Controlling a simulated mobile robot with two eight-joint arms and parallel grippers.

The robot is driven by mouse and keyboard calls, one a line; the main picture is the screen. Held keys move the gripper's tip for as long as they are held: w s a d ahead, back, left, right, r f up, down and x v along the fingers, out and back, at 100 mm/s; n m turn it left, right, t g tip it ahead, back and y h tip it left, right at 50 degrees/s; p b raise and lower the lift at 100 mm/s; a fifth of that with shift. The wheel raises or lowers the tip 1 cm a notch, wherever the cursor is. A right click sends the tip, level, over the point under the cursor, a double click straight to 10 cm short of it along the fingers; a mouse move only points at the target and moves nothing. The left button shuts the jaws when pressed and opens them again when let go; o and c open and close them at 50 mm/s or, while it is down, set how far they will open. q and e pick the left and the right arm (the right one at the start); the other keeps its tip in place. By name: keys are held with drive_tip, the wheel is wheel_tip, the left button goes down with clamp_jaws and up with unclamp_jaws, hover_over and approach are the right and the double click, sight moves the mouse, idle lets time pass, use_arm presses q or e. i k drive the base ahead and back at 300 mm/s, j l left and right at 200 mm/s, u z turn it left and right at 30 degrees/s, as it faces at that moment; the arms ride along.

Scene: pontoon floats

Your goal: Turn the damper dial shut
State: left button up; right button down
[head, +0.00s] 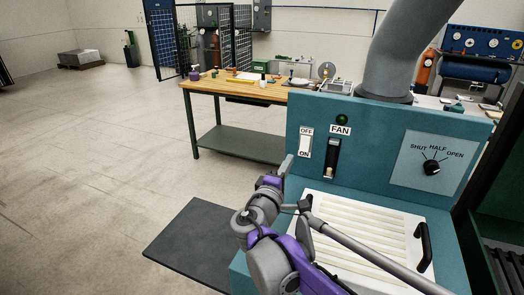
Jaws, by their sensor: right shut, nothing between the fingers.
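The damper dial (432,168) is a small black knob on a pale blue plate (410,180) at the right of the teal panel. SHUT, HALF and OPEN are marked in an arc above it, left to right. The knob is too small to tell surely which mark it points to. My right gripper (287,163) is shut and empty by the panel's left edge, well left of the dial and apart from it. My purple and grey arm partly covers the front of the teal unit. My left gripper is not in view.
The teal panel (385,125) also carries a white OFF/ON switch (305,146), a FAN slider (332,160) and a green lamp (342,119). Below is a cream slatted surface (375,235) with a black handle (424,246). A wooden workbench (235,88) stands behind. Open floor lies left.

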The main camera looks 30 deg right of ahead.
sight(431, 166)
drive_tip(key=k+j, duration=0.2)
drive_tip(key=j, duration=0.2)
drive_tip(key=k+j, duration=0.2)
drive_tip(key=j, duration=0.2)
drive_tip(key=k+j, duration=0.2)
drive_tip(key=j, duration=0.2)
